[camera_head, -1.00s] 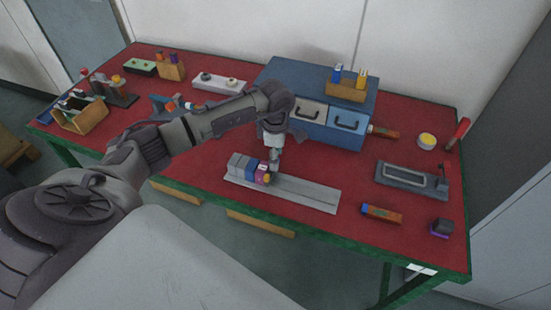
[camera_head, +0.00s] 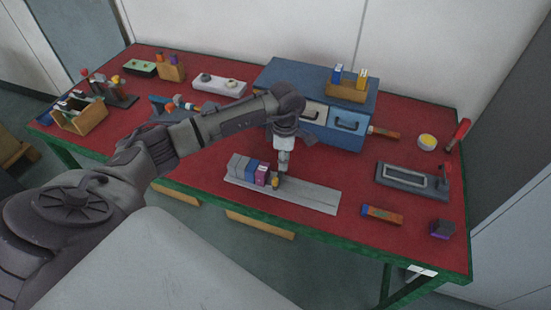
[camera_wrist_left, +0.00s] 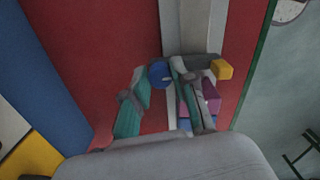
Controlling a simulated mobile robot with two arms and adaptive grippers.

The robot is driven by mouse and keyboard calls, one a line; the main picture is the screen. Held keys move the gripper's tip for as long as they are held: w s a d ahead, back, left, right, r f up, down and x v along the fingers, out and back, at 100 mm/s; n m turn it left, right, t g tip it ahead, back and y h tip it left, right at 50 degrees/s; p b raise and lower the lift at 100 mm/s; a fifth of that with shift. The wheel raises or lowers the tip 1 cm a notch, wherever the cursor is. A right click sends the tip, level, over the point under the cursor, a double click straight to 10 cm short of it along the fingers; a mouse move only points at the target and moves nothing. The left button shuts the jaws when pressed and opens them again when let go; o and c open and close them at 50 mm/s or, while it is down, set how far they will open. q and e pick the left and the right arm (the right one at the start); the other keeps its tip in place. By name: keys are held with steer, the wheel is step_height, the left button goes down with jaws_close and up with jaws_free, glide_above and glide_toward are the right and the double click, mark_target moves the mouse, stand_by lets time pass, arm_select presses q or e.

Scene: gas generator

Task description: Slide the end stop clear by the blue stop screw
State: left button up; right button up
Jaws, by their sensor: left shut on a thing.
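A light grey rail (camera_head: 312,196) lies on the red bench, with a row of grey, blue and purple-pink modules (camera_head: 262,175) at its left end. The small end stop, with a yellow block (camera_head: 275,183), sits on the rail just right of the modules, with a small gap between. My left gripper (camera_head: 281,171) reaches down over the end stop from above. In the left wrist view its fingers (camera_wrist_left: 162,84) are shut on the round blue stop screw (camera_wrist_left: 160,73). The yellow block (camera_wrist_left: 222,68) and purple module (camera_wrist_left: 211,97) show beside them. The end stop's body is partly hidden by a finger.
The rail is bare to the right of the end stop. A blue drawer cabinet (camera_head: 312,86) stands behind. A blue-tipped orange block (camera_head: 381,214) and a grey frame fixture (camera_head: 411,180) are to the right.

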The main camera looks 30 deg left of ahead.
arm_select(q)
steer(key=shift+w+d+b, duration=0.2)
steer(key=shift+w+d, duration=0.05)
steer(key=shift+d, duration=0.85)
steer(key=shift+w+d+b, duration=0.25)
steer(key=shift+w+d, duration=0.05)
steer(key=shift+d, duration=0.8)
steer(key=shift+w+d+b, duration=0.2)
steer(key=shift+w+d, duration=0.05)
steer(key=shift+d, duration=0.85)
steer(key=o, duration=1)
steer(key=shift+c, duration=0.2)
step_height(320, 180, up, 7)
steer(key=p, duration=0.4)
